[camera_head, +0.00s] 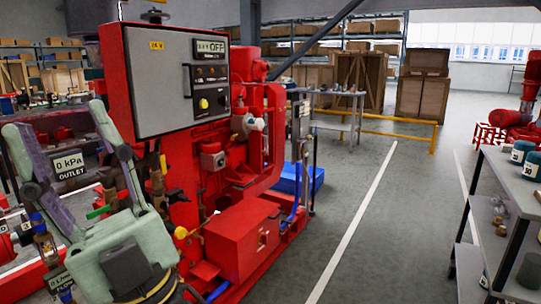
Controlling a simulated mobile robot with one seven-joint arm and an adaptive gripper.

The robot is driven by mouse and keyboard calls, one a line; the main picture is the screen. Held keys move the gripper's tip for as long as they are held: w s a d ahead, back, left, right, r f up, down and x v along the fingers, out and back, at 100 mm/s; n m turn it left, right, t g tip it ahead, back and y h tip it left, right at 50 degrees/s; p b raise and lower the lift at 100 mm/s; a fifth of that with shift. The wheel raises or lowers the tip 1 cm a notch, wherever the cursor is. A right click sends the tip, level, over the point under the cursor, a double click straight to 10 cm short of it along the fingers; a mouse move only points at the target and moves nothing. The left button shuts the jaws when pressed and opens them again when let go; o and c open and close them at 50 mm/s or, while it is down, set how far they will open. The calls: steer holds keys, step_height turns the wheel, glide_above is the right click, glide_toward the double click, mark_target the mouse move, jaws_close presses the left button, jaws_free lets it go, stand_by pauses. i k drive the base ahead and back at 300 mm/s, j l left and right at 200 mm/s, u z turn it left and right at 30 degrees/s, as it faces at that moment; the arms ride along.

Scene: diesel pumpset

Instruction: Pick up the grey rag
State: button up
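I cannot make out a grey rag anywhere in this view. My gripper (58,122) is large in the left foreground, pointing up, with its two fingers spread apart. Nothing shows held between them. Behind it stands the red diesel pumpset (235,235) with a grey control panel (178,85) on its front. My gripper hides part of the red pipework and gauges at the left.
A grey shelf unit (505,182) with teal-lidded jars (521,152) stands at the right edge. A blue box (296,178) lies behind the pumpset. A yellow rail (400,120) and wooden crates (422,97) are farther back. The floor (385,225) between pumpset and shelves is clear.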

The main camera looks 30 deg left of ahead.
mark_target(507, 148)
steer(key=i+j+u, duration=0.1)
steer(key=i+u, duration=0.35)
steer(key=i, duration=1.55)
steer(key=i+j+z, duration=0.1)
steer(key=i+z, duration=0.2)
steer(key=i+j+z, duration=0.15)
steer(key=i+z, duration=0.15)
steer(key=i, duration=0.15)
steer(key=i+j+z, duration=0.5)
steer(key=z, duration=0.15)
steer(key=i+j+z, duration=0.45)
steer(key=z, duration=0.25)
steer(key=i+j+z, duration=0.15)
steer(key=j, duration=0.2)
steer(key=j+z, duration=0.15)
steer(key=j, duration=0.25)
steer(key=i, duration=0.5)
